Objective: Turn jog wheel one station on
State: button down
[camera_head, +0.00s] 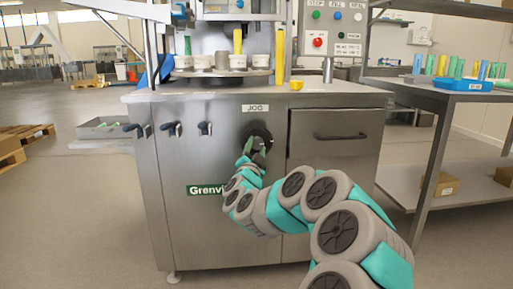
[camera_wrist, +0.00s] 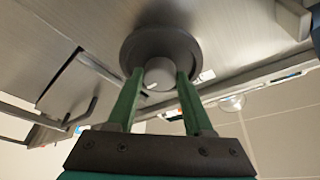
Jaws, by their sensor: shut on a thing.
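The jog wheel (camera_head: 257,133) is a dark round disc on the steel front of the machine, just under the JOG label (camera_head: 255,108). My gripper (camera_head: 251,150) reaches the wheel from below and in front. In the wrist view its two green fingers (camera_wrist: 160,80) are shut on the hub, one on each side. In the head view the gripper hides the lower part of the wheel. The machine's rotary table (camera_head: 222,73) carries several cups above.
A drawer with a dark handle (camera_head: 342,136) is right of the wheel. Several dark handles (camera_head: 172,129) stick out at the left. A shelf with a blue tray (camera_head: 462,85) stands right.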

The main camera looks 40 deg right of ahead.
dwell(0.3)
jog(key=c, duration=0.6)
grip_release()
jog(key=shift+s, duration=0.1)
jog(key=v, duration=0.7)
jog(key=shift+s+a+f, duration=0.1)
jog(key=shift+s+a, duration=0.05)
jog(key=shift+a, duration=0.15)
